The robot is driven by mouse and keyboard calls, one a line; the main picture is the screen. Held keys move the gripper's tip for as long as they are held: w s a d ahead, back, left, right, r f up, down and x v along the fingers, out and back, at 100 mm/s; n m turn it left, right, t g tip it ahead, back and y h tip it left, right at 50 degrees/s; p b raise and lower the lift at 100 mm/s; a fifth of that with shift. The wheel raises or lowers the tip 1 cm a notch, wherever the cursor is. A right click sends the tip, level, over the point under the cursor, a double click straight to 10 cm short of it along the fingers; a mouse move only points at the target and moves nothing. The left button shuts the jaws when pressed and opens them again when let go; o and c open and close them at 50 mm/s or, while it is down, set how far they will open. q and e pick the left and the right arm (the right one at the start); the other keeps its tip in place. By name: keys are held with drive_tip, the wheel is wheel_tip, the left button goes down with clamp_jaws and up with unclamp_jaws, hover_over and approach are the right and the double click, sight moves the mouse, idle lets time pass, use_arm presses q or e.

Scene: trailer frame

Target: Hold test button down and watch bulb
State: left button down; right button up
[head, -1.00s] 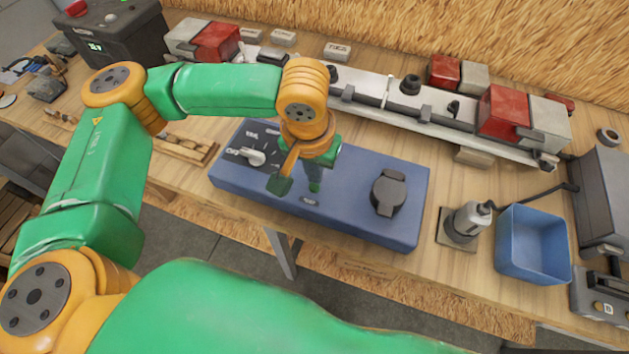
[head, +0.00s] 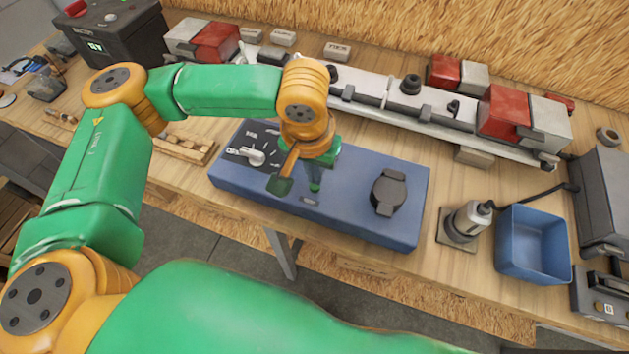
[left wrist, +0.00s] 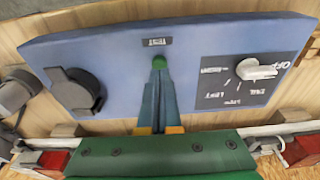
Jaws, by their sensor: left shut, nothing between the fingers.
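A blue test box (head: 345,220) lies on the wooden bench. My left gripper (head: 315,186) points down at its middle, fingers shut and empty. In the left wrist view, the fingertips (left wrist: 159,70) meet a small green button (left wrist: 159,61) beside a dark label (left wrist: 157,41) reading TEST. The fingertips cover part of the button, and I cannot tell how far it is pressed. A white rotary knob (head: 254,157) on a dark dial plate shows also in the left wrist view (left wrist: 257,70). A black round capped fitting (head: 388,191) is on the box's right. I cannot make out a bulb. My right gripper is not in view.
A long grey rail with red and white lamp blocks (head: 505,112) lies behind the box. A grey plug on a stand (head: 465,220) and a blue bin (head: 533,243) are to the right. A dark unit with a green display (head: 115,35) stands at the back left.

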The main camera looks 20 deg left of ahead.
sight(314, 186)
use_arm(q)
drive_tip(key=shift+f+b, duration=0.3)
drive_tip(key=shift+f, duration=0.6)
idle(1.1)
wheel_tip(314, 186, up, 7)
drive_tip(key=p, duration=0.9)
drive_tip(key=shift+r, duration=0.15)
